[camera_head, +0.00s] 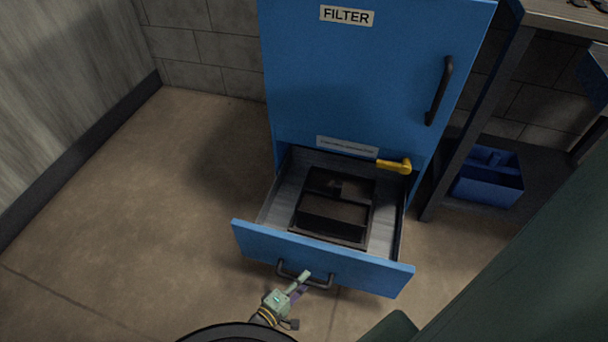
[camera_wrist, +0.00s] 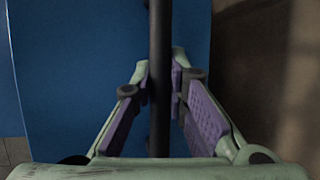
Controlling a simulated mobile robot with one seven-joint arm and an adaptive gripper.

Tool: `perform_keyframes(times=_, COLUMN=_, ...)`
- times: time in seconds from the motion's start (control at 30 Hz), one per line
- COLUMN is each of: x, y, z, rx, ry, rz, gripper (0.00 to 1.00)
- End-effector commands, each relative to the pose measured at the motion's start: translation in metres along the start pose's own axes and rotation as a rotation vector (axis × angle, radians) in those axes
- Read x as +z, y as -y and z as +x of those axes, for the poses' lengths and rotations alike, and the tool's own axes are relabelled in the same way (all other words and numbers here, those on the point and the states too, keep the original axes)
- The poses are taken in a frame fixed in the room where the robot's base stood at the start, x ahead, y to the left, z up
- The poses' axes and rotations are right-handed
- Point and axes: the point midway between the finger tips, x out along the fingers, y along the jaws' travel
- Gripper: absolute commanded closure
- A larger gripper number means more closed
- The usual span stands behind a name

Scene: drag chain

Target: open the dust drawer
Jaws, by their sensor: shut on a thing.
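The blue dust drawer (camera_head: 325,261) sits low in the blue filter cabinet (camera_head: 365,75) and is pulled well out, its inside showing from above. Its dark bar handle (camera_head: 318,286) is on the drawer front. My gripper (camera_head: 302,282) is at this handle, in front of the drawer. In the wrist view the handle (camera_wrist: 159,45) runs as a dark bar between the purple finger pads of my gripper (camera_wrist: 162,85), which is shut on it. The blue drawer front (camera_wrist: 80,70) is behind the fingers.
A dark divided tray (camera_head: 333,220) lies inside the drawer. A yellow lever (camera_head: 394,166) is on the cabinet just above the drawer's right side. A dark shelf frame (camera_head: 470,120) with a blue bin (camera_head: 488,178) stands at the right. The floor (camera_head: 130,210) at the left is clear.

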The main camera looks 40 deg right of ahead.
Motion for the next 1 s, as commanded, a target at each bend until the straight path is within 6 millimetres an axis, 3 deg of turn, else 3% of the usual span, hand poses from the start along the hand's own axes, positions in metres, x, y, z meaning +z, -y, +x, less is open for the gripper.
perform_keyframes(times=0.23, x=0.004, y=0.002, z=-0.013, rx=0.002, ry=-0.002, rz=-0.001, gripper=1.00)
perform_keyframes(times=0.67, x=0.005, y=0.002, z=-0.015, rx=0.003, ry=-0.002, rz=-0.001, gripper=1.00)
perform_keyframes(times=0.7, x=0.005, y=0.002, z=-0.015, rx=0.003, ry=-0.002, rz=-0.001, gripper=0.85)
perform_keyframes(times=1.0, x=0.006, y=0.003, z=-0.015, rx=0.001, ry=-0.001, rz=0.000, gripper=0.65)
